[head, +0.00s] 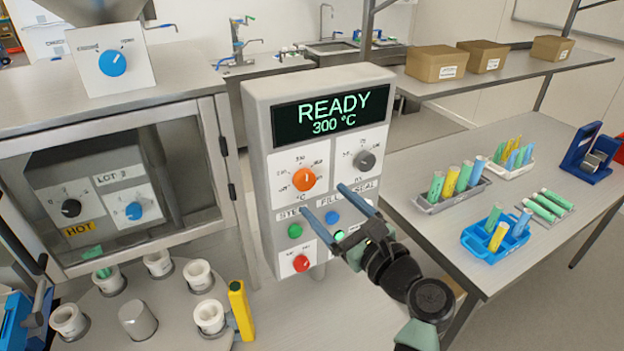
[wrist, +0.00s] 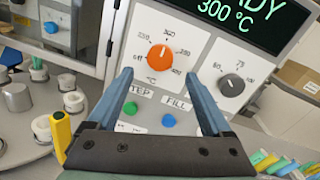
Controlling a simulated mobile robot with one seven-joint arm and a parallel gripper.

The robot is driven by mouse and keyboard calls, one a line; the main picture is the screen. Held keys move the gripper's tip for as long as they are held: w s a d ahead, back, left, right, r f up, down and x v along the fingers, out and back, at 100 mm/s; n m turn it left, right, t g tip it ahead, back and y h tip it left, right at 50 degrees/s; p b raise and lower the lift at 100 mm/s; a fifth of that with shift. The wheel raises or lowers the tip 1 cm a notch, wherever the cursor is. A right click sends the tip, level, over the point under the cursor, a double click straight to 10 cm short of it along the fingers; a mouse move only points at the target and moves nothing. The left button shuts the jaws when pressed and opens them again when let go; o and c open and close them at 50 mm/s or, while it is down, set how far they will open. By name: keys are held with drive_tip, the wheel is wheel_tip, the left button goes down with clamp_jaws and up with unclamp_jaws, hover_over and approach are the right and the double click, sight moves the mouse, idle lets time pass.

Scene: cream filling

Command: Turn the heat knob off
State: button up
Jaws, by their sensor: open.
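The heat knob is the orange knob (head: 304,179) on the grey control panel, on a white dial marked in °C; its pointer faces up toward the top of the dial. It also shows in the wrist view (wrist: 160,58), ahead of the fingertips and between them. The panel display (head: 333,112) reads READY and 300 °C. My gripper (head: 330,200) is open and empty, with its two blue fingers spread in front of the panel below the knob. In the wrist view my gripper (wrist: 168,75) looks apart from the knob, though the exact gap is hard to tell.
A grey knob (head: 364,161) sits right of the heat knob. A turntable with white cups (head: 199,275) and a yellow block (head: 241,310) stand at lower left. A table with tube racks (head: 452,195) is right.

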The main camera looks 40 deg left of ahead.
sight(308, 184)
drive_tip(key=p+x, duration=0.1)
drive_tip(key=x, duration=0.5)
drive_tip(key=shift+a, duration=0.1)
clamp_jaws()
idle(0.3)
